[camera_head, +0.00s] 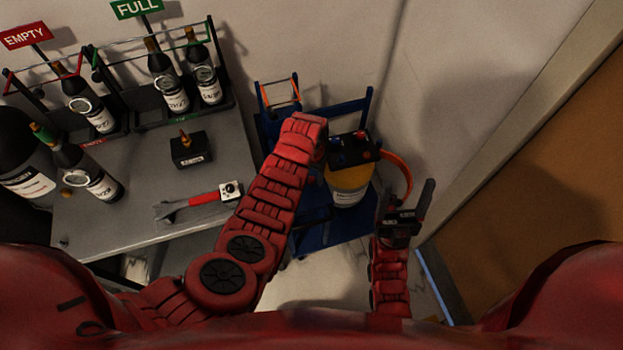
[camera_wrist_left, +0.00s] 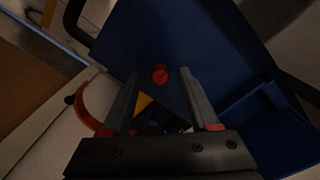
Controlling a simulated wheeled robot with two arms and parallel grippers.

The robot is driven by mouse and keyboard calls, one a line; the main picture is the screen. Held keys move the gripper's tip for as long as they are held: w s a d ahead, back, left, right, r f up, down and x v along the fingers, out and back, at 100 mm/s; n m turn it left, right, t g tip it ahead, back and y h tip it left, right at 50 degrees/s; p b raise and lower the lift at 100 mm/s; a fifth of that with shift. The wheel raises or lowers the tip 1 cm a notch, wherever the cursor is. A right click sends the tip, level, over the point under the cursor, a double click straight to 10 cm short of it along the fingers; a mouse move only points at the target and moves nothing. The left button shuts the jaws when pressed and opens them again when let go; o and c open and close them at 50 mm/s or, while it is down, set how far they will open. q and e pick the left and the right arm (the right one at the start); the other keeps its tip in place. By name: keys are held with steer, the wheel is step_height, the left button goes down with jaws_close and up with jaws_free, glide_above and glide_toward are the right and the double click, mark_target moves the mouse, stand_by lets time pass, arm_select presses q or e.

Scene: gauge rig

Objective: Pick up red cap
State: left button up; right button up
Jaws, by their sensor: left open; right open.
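The red cap (camera_wrist_left: 160,76) shows in the left wrist view as a small round red piece against the blue cart (camera_wrist_left: 205,35). In that view it appears between the fingertips of my left gripper (camera_wrist_left: 159,72), which is open and empty; whether the cap is at fingertip depth is unclear. In the head view my left forearm hides my left gripper, and I cannot pick out the cap surely. My right gripper (camera_head: 407,205) is open and empty, at the right of the blue cart (camera_head: 345,230).
A yellow container (camera_head: 348,185) with a black top (camera_head: 352,150) stands on the cart, near an orange-red hose (camera_head: 402,170). A grey table (camera_head: 135,225) at left carries bottles, a dark box (camera_head: 190,149) and a red-handled wrench (camera_head: 200,199). A brown door (camera_head: 550,190) is at right.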

arm_select(q)
steer(key=shift+f, duration=0.2)
jaws_close()
stand_by(0.3)
steer(key=shift+r, duration=0.1)
